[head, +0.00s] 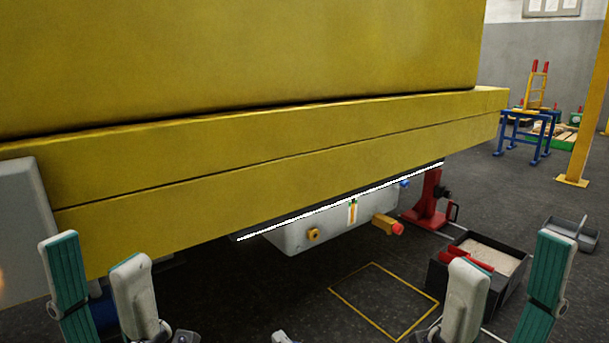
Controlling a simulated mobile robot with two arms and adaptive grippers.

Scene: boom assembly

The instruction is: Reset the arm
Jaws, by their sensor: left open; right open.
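My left gripper (105,270) is at the lower left, its teal-padded finger and pale finger spread apart with nothing between them. My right gripper (505,275) is at the lower right, also open and empty. Both point upward in front of a large yellow boom (300,155). Under the boom hangs a grey box (330,228) with a yellow knob (313,235) and a yellow part with a red-orange tip (385,224). Neither gripper appears to touch the boom or the box. My arms are mostly out of frame.
A red jack (430,205) stands under the boom's right part. A dark bin (485,262) with pale granules and a red item sits behind my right gripper. A yellow outlined square (385,300) marks bare floor. A blue stand (522,135) and yellow post (590,110) are farther right.

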